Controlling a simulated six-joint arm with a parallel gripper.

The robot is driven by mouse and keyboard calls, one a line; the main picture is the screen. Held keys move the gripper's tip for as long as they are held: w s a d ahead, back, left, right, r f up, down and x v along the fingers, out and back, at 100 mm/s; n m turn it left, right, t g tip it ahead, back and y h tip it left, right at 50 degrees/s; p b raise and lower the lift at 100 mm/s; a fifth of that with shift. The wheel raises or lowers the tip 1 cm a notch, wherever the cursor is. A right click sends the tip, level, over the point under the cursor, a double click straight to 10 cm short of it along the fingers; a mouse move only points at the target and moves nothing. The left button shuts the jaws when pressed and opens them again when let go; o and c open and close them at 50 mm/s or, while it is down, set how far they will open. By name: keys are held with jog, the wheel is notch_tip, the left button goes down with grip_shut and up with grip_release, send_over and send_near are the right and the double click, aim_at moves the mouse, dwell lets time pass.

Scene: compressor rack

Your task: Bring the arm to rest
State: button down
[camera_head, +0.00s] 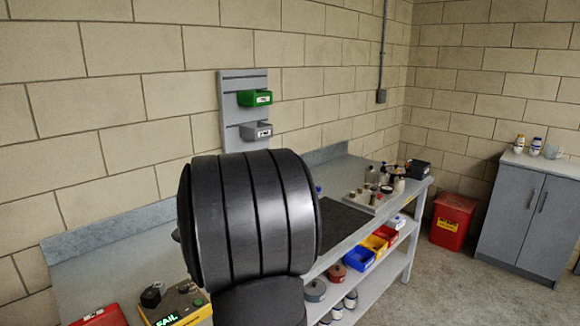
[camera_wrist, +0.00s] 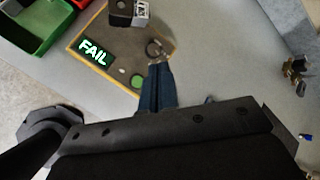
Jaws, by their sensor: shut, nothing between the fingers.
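My gripper (camera_wrist: 158,72) shows in the wrist view with its dark blue fingers together and nothing between them. Its fingertips point at the near edge of a yellow-edged test device (camera_wrist: 120,55) with a lit "FAIL" display. A ring-shaped fitting (camera_wrist: 155,49) on the device lies just beyond the fingertips; whether they touch cannot be told. In the head view my dark arm link fills the middle and hides part of the bench and the gripper. The test device (camera_head: 178,306) shows there at the lower left.
The grey bench (camera_head: 95,262) runs along the block wall. A green bin (camera_wrist: 30,28) stands left of the device in the wrist view; brass fittings (camera_wrist: 295,72) lie to the right. Wall bins (camera_head: 255,98), bottles (camera_head: 384,175), a red waste bin (camera_head: 453,219) and a grey cabinet (camera_head: 525,215) stand farther off.

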notch_tip(320, 180, down, 6)
jog(key=shift+s+r, duration=0.1)
jog(key=shift+r, duration=0.1)
notch_tip(320, 180, up, 13)
jog(key=n+g+h, duration=0.5)
jog(key=n+h, duration=0.2)
jog(key=n, duration=1.7)
jog(key=shift+w+a+n+h, duration=0.3)
jog(key=shift+w+a+h, duration=0.1)
jog(key=shift+a, duration=0.05)
